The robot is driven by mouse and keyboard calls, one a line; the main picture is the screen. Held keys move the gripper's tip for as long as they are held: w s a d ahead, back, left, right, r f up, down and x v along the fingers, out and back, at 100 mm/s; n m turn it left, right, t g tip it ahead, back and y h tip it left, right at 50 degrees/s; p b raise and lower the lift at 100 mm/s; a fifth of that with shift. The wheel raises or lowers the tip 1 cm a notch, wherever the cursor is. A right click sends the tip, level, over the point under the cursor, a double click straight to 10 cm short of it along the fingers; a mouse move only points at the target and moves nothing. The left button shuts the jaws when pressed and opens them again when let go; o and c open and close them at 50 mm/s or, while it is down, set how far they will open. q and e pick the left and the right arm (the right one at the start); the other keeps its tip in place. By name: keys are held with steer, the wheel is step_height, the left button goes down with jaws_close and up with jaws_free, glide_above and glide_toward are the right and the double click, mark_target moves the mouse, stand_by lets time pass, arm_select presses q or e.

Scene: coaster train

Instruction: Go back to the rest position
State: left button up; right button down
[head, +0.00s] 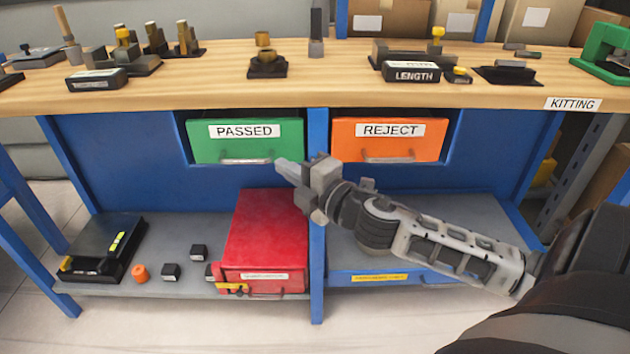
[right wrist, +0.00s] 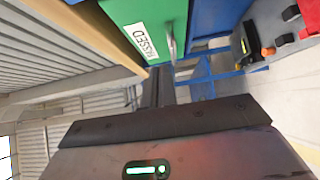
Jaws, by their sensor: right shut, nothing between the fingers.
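My right gripper (head: 290,170) is shut and empty. In the head view my right arm reaches in from the right, and the gripper is in front of the bench, just below the green PASSED drawer (head: 245,150). Its tips point left, near the drawer's lower right corner; I cannot tell whether they touch anything. The orange REJECT drawer (head: 388,152) is to the right. Both drawers look closed. In the right wrist view the green drawer (right wrist: 140,15) is at the top, with its handle showing. My left gripper is in neither view.
The wooden bench top (head: 330,85) above holds gauges and fixtures, including a LENGTH block (head: 410,73). A red box (head: 265,235) stands on the lower shelf (head: 185,280), with a black case (head: 105,248) and small blocks to its left. The floor in front is clear.

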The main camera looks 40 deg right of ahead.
steer(key=s, duration=0.6)
steer(key=shift+d, duration=0.3)
steer(key=shift+r, duration=0.1)
